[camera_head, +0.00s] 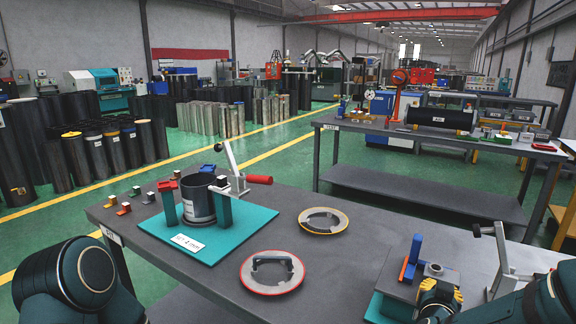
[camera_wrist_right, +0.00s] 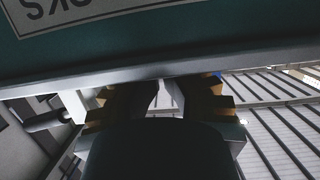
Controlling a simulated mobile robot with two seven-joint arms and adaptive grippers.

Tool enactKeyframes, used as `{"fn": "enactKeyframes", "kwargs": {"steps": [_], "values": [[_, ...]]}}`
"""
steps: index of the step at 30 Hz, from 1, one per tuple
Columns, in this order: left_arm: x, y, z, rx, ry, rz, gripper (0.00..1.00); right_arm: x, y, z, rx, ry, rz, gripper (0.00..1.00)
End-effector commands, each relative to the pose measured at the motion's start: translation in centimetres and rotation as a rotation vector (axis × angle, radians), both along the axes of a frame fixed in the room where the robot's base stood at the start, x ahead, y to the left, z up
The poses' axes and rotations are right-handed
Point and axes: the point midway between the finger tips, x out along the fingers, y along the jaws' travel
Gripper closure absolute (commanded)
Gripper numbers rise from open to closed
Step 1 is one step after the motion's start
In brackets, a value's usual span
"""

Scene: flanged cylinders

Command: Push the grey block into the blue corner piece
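The grey block (camera_head: 407,284) is a flat-topped piece with a short grey cylinder on it, on a teal base plate (camera_head: 377,309) at the table's front right. The blue corner piece (camera_head: 410,259) stands upright along its left and far side; I cannot tell whether they touch. My right gripper (camera_head: 437,291), black and yellow, is close to the block's near right side. In the right wrist view its fingers (camera_wrist_right: 165,97) lie below a grey edge and a teal surface with an upside-down label; contact and opening are unclear. My left arm shows at lower left, its gripper out of frame.
A grey clamp (camera_head: 498,262) stands right of the base plate. Left of it lie a red-rimmed ring with a handle (camera_head: 272,273) and a yellow-rimmed ring (camera_head: 323,221). A dark cylinder (camera_head: 197,198) stands in a teal fixture with a red-handled clamp. Several small blocks lie farther left.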

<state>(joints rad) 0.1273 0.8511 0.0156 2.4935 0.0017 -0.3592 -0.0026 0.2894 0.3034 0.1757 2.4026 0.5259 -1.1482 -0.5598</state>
Motion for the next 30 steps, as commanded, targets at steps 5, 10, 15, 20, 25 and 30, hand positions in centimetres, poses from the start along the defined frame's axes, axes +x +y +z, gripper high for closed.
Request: {"fn": "enactKeyframes", "kwargs": {"steps": [5,10,15,20,25,30], "values": [[0.00,0.00,0.00,0.000,0.000,0.000,1.00,0.00,0.00,0.00,0.000,0.000,0.000,1.00],[0.00,0.00,0.00,0.000,0.000,0.000,1.00,0.00,0.00,0.00,0.000,0.000,0.000,1.00],[0.00,0.00,0.00,0.000,0.000,0.000,1.00,0.04,-0.03,0.00,0.000,0.000,0.000,1.00],[0.00,0.00,0.00,0.000,0.000,0.000,1.00,0.35,-0.20,0.01,-0.001,-0.001,-0.001,1.00],[0.00,0.00,0.00,0.000,0.000,0.000,1.00,0.54,-0.28,0.00,0.000,0.000,0.000,1.00],[0.00,0.00,0.00,0.000,0.000,0.000,1.00,0.53,-0.30,0.00,0.000,0.000,0.000,1.00]]}}
